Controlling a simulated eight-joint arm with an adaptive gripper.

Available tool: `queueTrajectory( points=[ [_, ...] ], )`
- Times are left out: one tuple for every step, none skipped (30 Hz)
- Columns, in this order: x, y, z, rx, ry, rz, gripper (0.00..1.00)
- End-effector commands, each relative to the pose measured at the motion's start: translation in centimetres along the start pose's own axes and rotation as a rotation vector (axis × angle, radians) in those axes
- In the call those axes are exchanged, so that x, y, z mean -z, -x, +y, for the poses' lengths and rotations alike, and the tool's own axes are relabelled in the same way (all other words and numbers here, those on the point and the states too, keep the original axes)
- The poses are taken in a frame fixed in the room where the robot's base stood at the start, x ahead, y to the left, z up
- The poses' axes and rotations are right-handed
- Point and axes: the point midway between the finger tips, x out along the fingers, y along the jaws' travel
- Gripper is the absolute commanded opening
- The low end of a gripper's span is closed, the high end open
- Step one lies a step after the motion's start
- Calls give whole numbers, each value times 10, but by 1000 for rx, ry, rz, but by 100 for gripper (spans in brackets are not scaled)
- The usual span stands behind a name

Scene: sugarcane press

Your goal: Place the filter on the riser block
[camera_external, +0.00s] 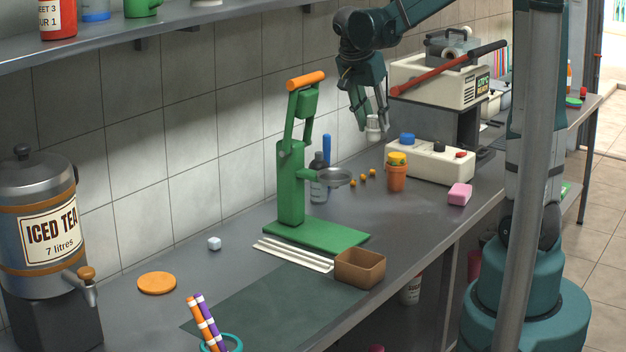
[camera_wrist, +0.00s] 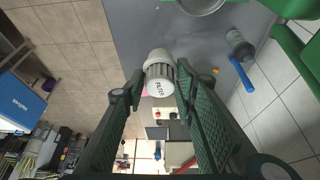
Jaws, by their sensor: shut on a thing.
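The filter (camera_external: 374,127) is a small white and grey cylinder with a ridged band and printed lettering. It also shows in the wrist view (camera_wrist: 159,68), between my fingertips. My gripper (camera_external: 371,118) is shut on it and holds it in the air above the back of the counter, left of the white-and-grey press. In the wrist view my gripper (camera_wrist: 158,84) has a finger on each side of it. No block is plainly marked as the riser block. A dark block (camera_external: 55,318) stands under the iced tea dispenser at the left.
A green hand press (camera_external: 291,190) stands left of my gripper. Below are an orange jar (camera_external: 397,178), a white box with knobs (camera_external: 428,162) and a pink block (camera_external: 459,194). A brown open box (camera_external: 360,268) sits near the front edge. A shelf (camera_external: 150,45) overhangs the left wall.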

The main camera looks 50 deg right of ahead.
Motion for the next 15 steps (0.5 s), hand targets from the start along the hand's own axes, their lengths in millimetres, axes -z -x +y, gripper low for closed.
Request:
queueTrajectory(
  points=[
    [12,-1,-8,6,14,0,16],
    [17,-2,-13,10,25,0,16],
    [24,-5,-19,17,40,0,16],
    [30,-7,-24,22,52,0,16],
    [36,-9,-28,26,63,-1,16],
    [43,-11,-34,33,78,-1,16],
    [48,-14,-38,38,90,-1,16],
    [55,-16,-43,43,101,-1,16],
    [62,-19,-48,48,116,-1,16],
    [68,-21,-52,53,128,-1,16],
    [74,-24,-56,58,138,0,16],
    [82,-27,-61,64,153,0,16],
    [88,-30,-65,68,164,-1,16],
    [94,-32,-69,73,176,-1,16],
    [102,-36,-73,79,189,-1,16]
  ],
)
